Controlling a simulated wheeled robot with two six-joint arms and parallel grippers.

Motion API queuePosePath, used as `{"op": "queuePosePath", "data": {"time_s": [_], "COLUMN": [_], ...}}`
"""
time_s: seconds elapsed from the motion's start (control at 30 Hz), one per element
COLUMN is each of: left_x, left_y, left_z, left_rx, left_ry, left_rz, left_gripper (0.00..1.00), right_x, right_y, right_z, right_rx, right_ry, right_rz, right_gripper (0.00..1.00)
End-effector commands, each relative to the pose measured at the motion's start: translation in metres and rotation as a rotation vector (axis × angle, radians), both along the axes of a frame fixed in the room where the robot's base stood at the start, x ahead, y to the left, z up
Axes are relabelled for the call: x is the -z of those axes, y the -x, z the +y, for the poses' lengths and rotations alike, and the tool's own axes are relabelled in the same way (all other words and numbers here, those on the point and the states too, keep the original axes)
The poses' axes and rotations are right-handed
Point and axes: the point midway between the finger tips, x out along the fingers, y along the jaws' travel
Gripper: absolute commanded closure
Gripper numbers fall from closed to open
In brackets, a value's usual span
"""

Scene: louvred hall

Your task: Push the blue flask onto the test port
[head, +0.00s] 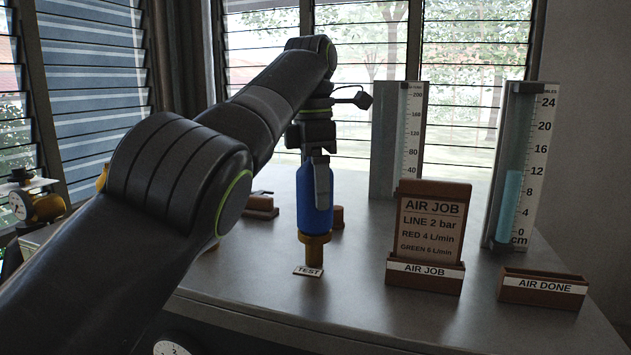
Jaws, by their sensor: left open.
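The blue flask (306,205) stands upright on the table's middle, its lower end at the top of the brass test port (314,246). Its base and the port meet in the picture; how far it is seated I cannot tell. A small "TEST" label (308,271) lies in front of the port. My left gripper (321,185) points down over the flask, open, with one grey finger along the flask's front right side. The other finger and the flask's top are hidden by the gripper. My right gripper is out of view.
An "AIR JOB" card (431,225) stands in a brown holder, with an empty "AIR DONE" holder (543,288) to its right. Two tall gauges (398,140) (521,165) stand behind. A brass gauge (38,207) is at far left. Brown blocks (261,206) sit behind the port.

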Motion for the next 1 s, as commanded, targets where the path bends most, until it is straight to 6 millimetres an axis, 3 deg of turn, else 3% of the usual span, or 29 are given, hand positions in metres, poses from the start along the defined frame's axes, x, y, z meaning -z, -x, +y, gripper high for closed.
{"op": "queuePosePath", "data": {"time_s": [0.6,1.0], "left_x": [-0.069,-0.070], "left_y": [0.000,0.000], "left_z": [0.001,0.001], "left_rx": [0.000,0.000], "left_ry": [0.001,0.001], "left_rz": [-0.001,-0.002], "left_gripper": [0.19,0.19], "right_x": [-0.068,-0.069], "right_y": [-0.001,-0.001], "right_z": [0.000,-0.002], "right_rx": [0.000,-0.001], "right_ry": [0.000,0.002], "right_rz": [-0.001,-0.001], "right_gripper": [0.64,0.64]}}
